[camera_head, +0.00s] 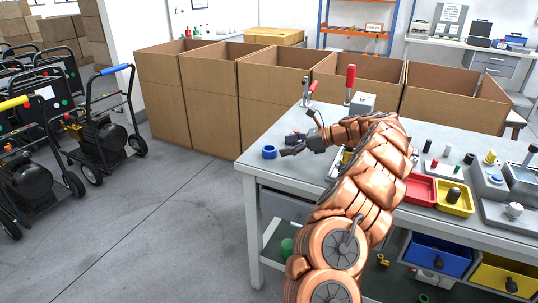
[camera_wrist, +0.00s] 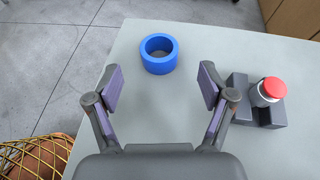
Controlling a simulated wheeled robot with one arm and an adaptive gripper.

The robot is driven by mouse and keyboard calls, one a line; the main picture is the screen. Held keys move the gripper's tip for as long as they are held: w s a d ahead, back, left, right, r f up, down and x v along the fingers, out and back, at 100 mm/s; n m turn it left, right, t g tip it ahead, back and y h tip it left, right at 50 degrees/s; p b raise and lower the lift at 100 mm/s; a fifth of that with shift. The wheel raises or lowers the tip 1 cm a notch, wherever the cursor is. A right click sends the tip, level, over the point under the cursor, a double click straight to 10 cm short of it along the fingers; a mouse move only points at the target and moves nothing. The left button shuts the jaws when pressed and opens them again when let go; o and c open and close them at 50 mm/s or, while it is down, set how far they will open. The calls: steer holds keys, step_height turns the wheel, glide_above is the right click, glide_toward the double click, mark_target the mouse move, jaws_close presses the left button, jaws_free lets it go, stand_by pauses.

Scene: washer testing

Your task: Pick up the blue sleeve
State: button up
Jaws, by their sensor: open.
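The blue sleeve (camera_head: 269,152) is a short ring standing on the grey workbench (camera_head: 262,172), near its left corner. In the wrist view the sleeve (camera_wrist: 158,54) shows its open top, ahead of my fingertips and roughly between them in line. My gripper (camera_head: 291,146) is just right of the sleeve in the head view. In the wrist view my gripper (camera_wrist: 158,88) is open, with nothing between its pads, and is apart from the sleeve. The sleeve is in full view in the wrist camera.
A red-capped part (camera_wrist: 268,92) sits on a dark block right of my right finger. Red-handled clamps (camera_head: 350,84) stand behind my arm. Red (camera_head: 420,190) and yellow (camera_head: 454,198) trays lie to the right. Cardboard boxes (camera_head: 209,95) stand behind the bench. The bench around the sleeve is clear.

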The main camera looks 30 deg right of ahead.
mark_target(264, 149)
steer(key=shift+b+x, duration=0.3)
steer(key=shift+x, duration=3.05)
steer(key=shift+a+r, duration=0.1)
steer(key=c, duration=1.3)
steer(key=shift+o, duration=0.2)
